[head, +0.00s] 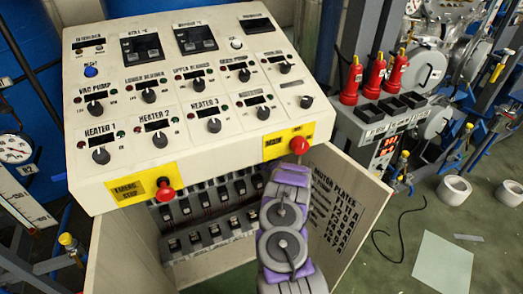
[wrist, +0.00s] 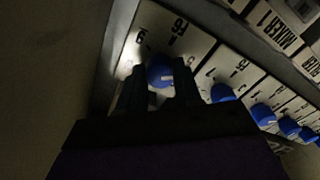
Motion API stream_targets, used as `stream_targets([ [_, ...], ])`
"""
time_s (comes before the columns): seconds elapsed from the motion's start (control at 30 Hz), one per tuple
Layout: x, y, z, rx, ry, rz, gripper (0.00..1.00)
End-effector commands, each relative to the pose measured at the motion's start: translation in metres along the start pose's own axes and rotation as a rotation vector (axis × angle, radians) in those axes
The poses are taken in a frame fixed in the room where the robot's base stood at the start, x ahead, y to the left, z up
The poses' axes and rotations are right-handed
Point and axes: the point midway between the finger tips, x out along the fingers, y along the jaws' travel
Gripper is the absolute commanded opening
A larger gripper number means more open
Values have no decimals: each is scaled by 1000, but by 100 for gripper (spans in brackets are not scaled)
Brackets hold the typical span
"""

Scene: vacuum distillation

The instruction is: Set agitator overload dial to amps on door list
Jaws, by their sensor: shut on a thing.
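In the wrist view my gripper (wrist: 160,88) is inside the cabinet, its two dark fingers on either side of a blue dial (wrist: 160,70) and shut on it. The dial sits on a pale plate with printed numbers. More blue dials (wrist: 222,93) run in a row to the right. In the head view my purple and grey arm reaches into the open cabinet below the console and hides the gripper. The door list (head: 335,207), headed with motor plates, is on the inside of the open right door (head: 352,190). Its values are too small to read.
The sloped control console (head: 185,100) overhangs the cabinet, with a red knob (head: 168,194) and another red knob (head: 299,146) at its front. Red-handled devices (head: 374,76) stand on a unit to the right. White rings (head: 454,189) and a sheet (head: 442,262) lie on the floor.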

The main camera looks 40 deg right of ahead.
Motion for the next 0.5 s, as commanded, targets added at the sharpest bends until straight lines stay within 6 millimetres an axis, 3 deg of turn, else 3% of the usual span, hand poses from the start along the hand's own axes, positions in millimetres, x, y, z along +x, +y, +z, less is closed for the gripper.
stream_targets([
  [0.5, -1, -2, 3, 114, -4, -2, 3],
])
